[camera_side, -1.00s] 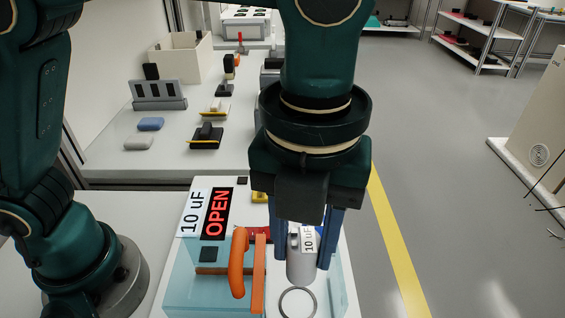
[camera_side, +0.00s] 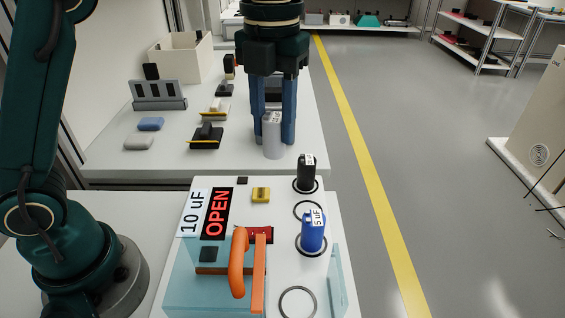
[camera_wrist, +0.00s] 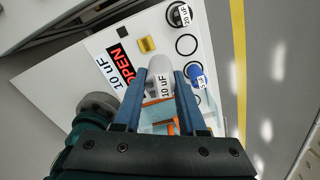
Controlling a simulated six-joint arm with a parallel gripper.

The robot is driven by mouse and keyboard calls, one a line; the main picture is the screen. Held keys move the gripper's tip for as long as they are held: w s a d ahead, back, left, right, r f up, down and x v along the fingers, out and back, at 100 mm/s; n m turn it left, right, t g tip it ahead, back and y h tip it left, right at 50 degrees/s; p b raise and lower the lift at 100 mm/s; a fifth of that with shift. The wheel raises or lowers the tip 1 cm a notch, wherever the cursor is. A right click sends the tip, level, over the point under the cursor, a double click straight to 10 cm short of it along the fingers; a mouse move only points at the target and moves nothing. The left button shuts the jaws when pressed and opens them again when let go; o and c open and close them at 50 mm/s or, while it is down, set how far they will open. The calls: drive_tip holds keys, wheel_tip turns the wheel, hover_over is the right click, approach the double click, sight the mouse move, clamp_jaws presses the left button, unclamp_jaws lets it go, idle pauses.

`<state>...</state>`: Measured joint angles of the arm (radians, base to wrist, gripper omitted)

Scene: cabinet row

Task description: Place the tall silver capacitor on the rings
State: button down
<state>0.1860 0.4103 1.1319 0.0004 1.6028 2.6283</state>
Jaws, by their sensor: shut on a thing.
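The tall silver capacitor (camera_side: 272,146), marked 10 uF, is upright between the blue fingers of my gripper (camera_side: 273,128). My gripper is shut on it and appears to hold it beyond the fixture's far edge in the side view. The capacitor also shows in the wrist view (camera_wrist: 160,70). The fixture (camera_side: 265,209) carries several rings. A black capacitor (camera_side: 306,168) stands in the far ring. A blue 5 uF capacitor (camera_side: 313,235) stands in another ring.
An orange handle (camera_side: 239,265) rises beside the front ring, with clear panels around that end. A red OPEN sign (camera_side: 217,213) and a yellow block (camera_side: 261,195) sit on the fixture. Behind is a table with grey racks (camera_side: 158,97) and a cream bin (camera_side: 181,57).

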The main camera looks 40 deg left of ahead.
drive_tip(key=w+a+n, duration=0.2)
drive_tip(key=a, duration=0.4)
drive_tip(key=d+f, duration=0.2)
drive_tip(key=d, duration=0.1)
drive_tip(key=d+f, duration=0.2)
drive_tip(key=d, duration=0.2)
drive_tip(key=d+f, duration=0.3)
drive_tip(key=d, duration=0.1)
drive_tip(key=shift+w+d, duration=0.15)
drive_tip(key=shift+w, duration=0.15)
drive_tip(key=shift+f, duration=2)
drive_tip(key=shift+c, duration=2.4)
unclamp_jaws()
drive_tip(key=shift+f, duration=0.1)
wheel_tip(320, 180, up, 12)
